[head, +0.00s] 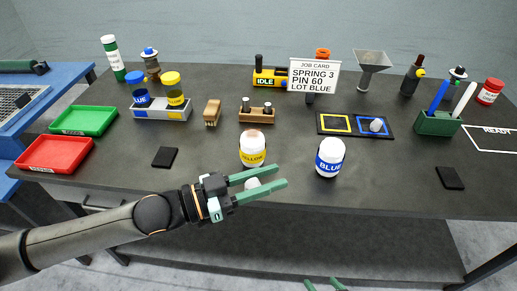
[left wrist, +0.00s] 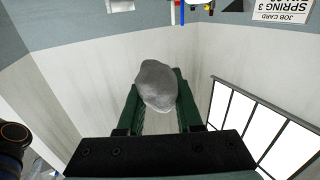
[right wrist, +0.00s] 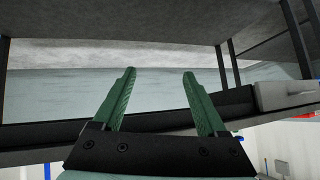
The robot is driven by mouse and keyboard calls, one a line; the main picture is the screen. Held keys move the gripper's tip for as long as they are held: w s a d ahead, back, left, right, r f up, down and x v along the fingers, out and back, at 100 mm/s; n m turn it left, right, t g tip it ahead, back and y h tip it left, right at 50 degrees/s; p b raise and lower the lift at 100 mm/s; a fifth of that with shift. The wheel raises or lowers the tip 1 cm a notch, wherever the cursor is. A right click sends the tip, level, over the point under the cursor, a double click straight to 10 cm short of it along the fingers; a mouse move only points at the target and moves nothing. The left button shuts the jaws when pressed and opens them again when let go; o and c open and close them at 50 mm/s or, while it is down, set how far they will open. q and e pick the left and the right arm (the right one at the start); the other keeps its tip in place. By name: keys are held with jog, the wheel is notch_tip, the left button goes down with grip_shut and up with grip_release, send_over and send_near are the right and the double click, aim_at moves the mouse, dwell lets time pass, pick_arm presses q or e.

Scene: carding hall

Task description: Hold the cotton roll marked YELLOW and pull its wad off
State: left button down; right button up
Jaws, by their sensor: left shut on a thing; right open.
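The cotton roll marked YELLOW (head: 252,146) stands upright on the bench, white with a yellow band and a brownish top. My left gripper (head: 266,178) is in front of it, shut on a pale wad (head: 253,183), which also shows as a grey lump between the fingers in the left wrist view (left wrist: 157,86). The wad is apart from the roll in the picture. The roll marked BLUE (head: 329,158) stands upright to the right. My right gripper (right wrist: 157,90) is open and empty; its fingertips show at the bottom edge of the head view (head: 325,285).
A dark mat (head: 355,133) has an empty yellow square and a blue square with a pale wad (head: 376,125) in it. Green (head: 84,121) and red (head: 55,153) trays lie left. A job card (head: 314,76) reads SPRING 3, PIN 60, LOT BLUE. A pen holder (head: 437,123) stands right.

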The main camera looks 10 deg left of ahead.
jog(key=w+a+r+n+g+y, duration=0.1)
jog(key=w+a+r+g+y, duration=0.25)
jog(key=w+a+r, duration=0.8)
notch_tip(320, 180, up, 31)
jog(key=n+g+h, duration=0.2)
jog(key=g+h, duration=0.2)
jog(key=h, duration=0.2)
send_over(253, 182)
jog(key=s+f+n, duration=0.1)
jog(key=s, duration=0.1)
jog(key=f, duration=0.3)
jog(key=w+f, duration=0.1)
jog(key=f, duration=0.3)
jog(key=w+f, duration=0.1)
jog(key=f, duration=0.3)
jog(key=shift+f, duration=0.25)
jog(key=shift+c, duration=0.3)
